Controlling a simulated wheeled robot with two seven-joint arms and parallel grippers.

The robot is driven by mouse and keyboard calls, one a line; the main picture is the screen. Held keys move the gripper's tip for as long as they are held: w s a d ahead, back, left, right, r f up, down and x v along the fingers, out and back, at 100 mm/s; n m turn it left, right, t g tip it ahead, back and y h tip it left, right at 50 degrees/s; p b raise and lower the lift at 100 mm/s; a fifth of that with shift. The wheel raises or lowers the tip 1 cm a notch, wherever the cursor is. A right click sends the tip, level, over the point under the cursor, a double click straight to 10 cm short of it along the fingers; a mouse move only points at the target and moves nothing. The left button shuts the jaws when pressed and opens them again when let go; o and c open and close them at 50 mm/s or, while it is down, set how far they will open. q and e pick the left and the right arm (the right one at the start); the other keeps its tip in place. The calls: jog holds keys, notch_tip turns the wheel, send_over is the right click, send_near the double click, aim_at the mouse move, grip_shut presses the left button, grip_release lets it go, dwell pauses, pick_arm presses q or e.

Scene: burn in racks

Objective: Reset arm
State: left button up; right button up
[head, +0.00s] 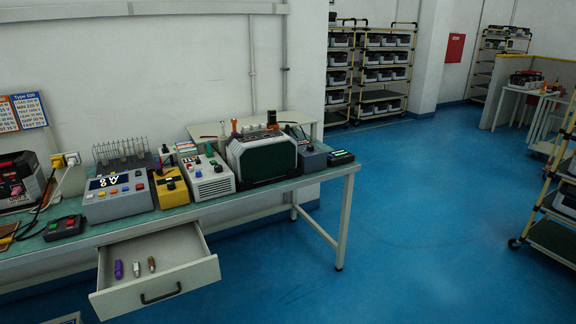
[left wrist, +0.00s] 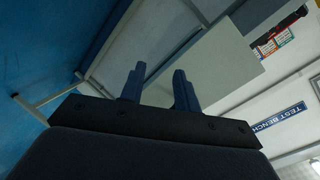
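My left gripper (left wrist: 158,88) shows in the left wrist view with its two dark fingers apart and nothing between them. Behind it are the pale underside of a bench, a bench leg (left wrist: 30,108) and the blue floor. Neither gripper shows in the head view, and my right gripper is in no frame.
A green-topped workbench (head: 328,170) stands at left with test instruments, including a large dark-fronted unit (head: 266,158) and a grey box (head: 117,196). Its drawer (head: 160,285) is pulled open, with 3 small items inside. Shelf racks (head: 383,72) stand behind. The blue floor (head: 430,230) is clear at centre right.

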pick_arm(q)
jog(key=s+d+r+n+g+h, duration=0.1)
jog(key=s+d+r+g+h, duration=0.15)
jog(key=s+d, duration=0.7)
jog(key=s+d+r+n+g+h, duration=0.2)
jog(key=s+d+g+h, duration=0.3)
jog(key=d, duration=0.7)
jog(key=s+d+r+n+g+h, duration=0.1)
jog(key=s+d+r+g+h, duration=0.1)
jog(key=s+d, duration=0.8)
jog(key=s+d+f, duration=0.2)
jog(key=s+d, duration=0.1)
jog(key=s, duration=0.4)
jog(key=shift+s+f+m+g, duration=0.15)
jog(key=shift+f+m+g, duration=0.1)
jog(key=shift+m+g, duration=0.2)
